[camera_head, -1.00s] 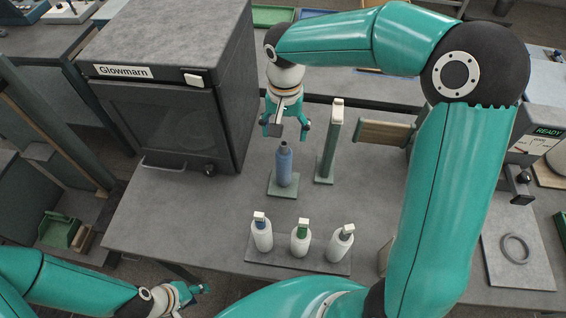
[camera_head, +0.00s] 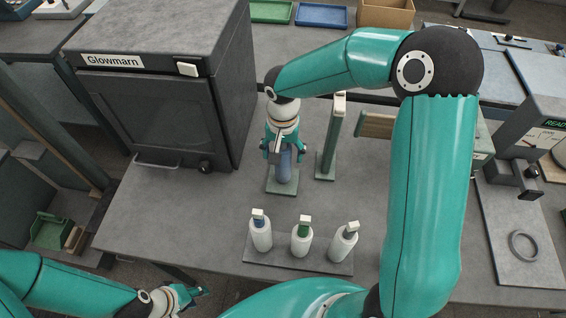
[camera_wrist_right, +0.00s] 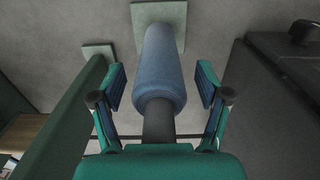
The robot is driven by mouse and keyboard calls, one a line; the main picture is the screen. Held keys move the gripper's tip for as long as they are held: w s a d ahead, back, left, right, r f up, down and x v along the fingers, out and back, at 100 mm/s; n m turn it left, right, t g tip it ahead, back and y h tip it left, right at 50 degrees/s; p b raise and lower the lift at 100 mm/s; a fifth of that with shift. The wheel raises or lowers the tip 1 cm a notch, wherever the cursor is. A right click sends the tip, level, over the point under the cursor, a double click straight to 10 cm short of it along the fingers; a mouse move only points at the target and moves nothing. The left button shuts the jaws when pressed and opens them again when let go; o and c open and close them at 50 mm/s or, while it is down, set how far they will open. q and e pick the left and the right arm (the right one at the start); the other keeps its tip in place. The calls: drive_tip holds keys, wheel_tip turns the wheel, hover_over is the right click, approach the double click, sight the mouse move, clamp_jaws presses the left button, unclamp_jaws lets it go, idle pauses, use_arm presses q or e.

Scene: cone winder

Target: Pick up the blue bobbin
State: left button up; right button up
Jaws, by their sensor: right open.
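The blue bobbin (camera_head: 283,170) stands upright on a small green base plate (camera_head: 272,189) on the grey table. In the right wrist view the blue bobbin (camera_wrist_right: 160,75) lies between the fingers of my right gripper (camera_wrist_right: 160,95), with a clear gap on both sides. My right gripper (camera_head: 284,157) is open, pointing down around the bobbin's upper part, and hides its top in the head view. My left gripper (camera_head: 190,294) is at the bottom left, away from the bobbin; its fingers are too small to read.
A green post (camera_head: 330,145) stands just right of the bobbin. The dark Glowmarn cabinet (camera_head: 150,115) is at the left. Table left of the tray is clear.

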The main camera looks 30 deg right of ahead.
drive_tip(key=shift+r, duration=0.1)
drive_tip(key=shift+c, duration=0.4)
drive_tip(key=c, duration=1)
drive_tip(key=shift+c, duration=0.2)
drive_tip(key=shift+r, duration=0.15)
